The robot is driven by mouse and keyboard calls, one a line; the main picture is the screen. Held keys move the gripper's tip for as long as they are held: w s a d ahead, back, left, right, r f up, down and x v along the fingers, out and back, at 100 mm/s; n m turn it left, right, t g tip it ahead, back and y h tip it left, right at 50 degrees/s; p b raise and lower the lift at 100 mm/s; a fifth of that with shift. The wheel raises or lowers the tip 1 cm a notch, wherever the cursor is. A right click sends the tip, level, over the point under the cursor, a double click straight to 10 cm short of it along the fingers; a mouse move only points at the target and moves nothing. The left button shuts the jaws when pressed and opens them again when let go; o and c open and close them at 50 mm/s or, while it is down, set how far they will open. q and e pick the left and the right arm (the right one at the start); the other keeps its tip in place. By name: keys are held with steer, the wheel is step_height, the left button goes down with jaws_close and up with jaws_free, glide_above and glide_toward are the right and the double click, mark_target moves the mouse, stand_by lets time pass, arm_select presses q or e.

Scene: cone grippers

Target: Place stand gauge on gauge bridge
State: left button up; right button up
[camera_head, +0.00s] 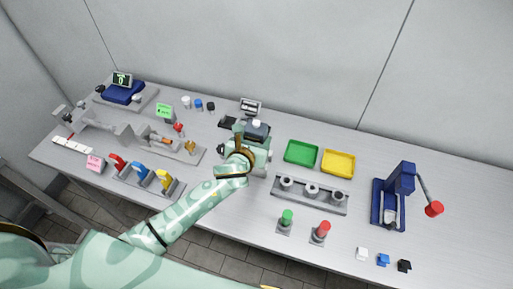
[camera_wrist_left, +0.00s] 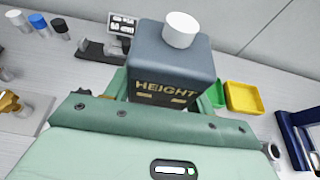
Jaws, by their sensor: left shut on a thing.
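My left gripper (camera_head: 255,150) is shut on a dark blue-grey block marked HEIGHT, with a white round cap, which I take as the stand gauge (camera_head: 258,133). The block stands upright between the jaws in the left wrist view (camera_wrist_left: 172,68); its lower part is hidden by the gripper. Behind it is a dark flat base with a small display (camera_head: 250,105), also in the left wrist view (camera_wrist_left: 121,25). I cannot tell for sure which thing is the gauge bridge. My right gripper is not in view.
Right of the gripper are a green tray (camera_head: 287,156), a yellow tray (camera_head: 325,169) and a grey rack with three round seats (camera_head: 329,207). A blue press (camera_head: 376,214) stands farther right. A grey fixture (camera_head: 205,156) and coloured-handled tools (camera_head: 141,170) lie left. Table space beyond the trays is clear.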

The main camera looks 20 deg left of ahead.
arm_select(q)
steer(key=f, duration=0.1)
steer(key=f+b, duration=0.1)
steer(key=f, duration=0.1)
steer(key=shift+w+f+b, duration=0.25)
steer(key=shift+f+b, duration=0.1)
steer(key=shift+b, duration=0.05)
steer(key=shift+r, duration=0.15)
steer(key=o, duration=1.1)
steer(key=shift+s+r+p, duration=0.15)
steer(key=shift+s+p, duration=0.15)
steer(key=shift+p+v, duration=1.3)
steer(key=shift+v, duration=4.4)
